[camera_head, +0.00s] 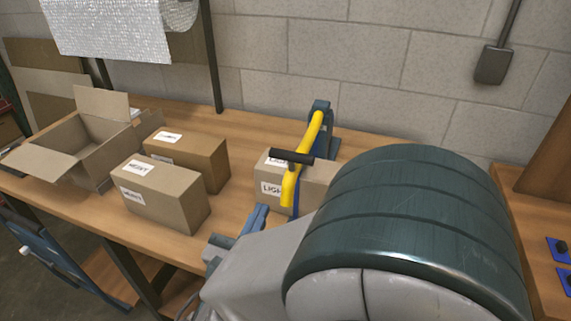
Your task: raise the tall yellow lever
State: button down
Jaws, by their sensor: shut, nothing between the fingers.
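The tall yellow lever (313,133) belongs to a blue metal device (321,110) at the back of the workbench. It slopes from the blue pivot down toward the front, and a black crossbar handle (291,157) sits across it. Its yellow lower end hangs in front of a cardboard box marked LIGHT. My gripper (259,216) is shut and empty, low over the bench's front part, left of and below the lever's lower end. It looks apart from the lever. My large arm link hides part of the gripper and the device's right side.
The LIGHT box (272,187) stands behind the lever. Two closed boxes, one in front (160,196) and one behind (205,158), stand left on the workbench (232,200). An open box (82,147) is farther left. A block wall (370,60) bounds the back.

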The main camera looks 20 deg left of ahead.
jog(key=w+r+p, duration=0.1)
jog(key=w+r, duration=0.1)
jog(key=w, duration=0.7)
jog(key=shift+w+p, duration=0.3)
jog(key=shift+w, duration=0.05)
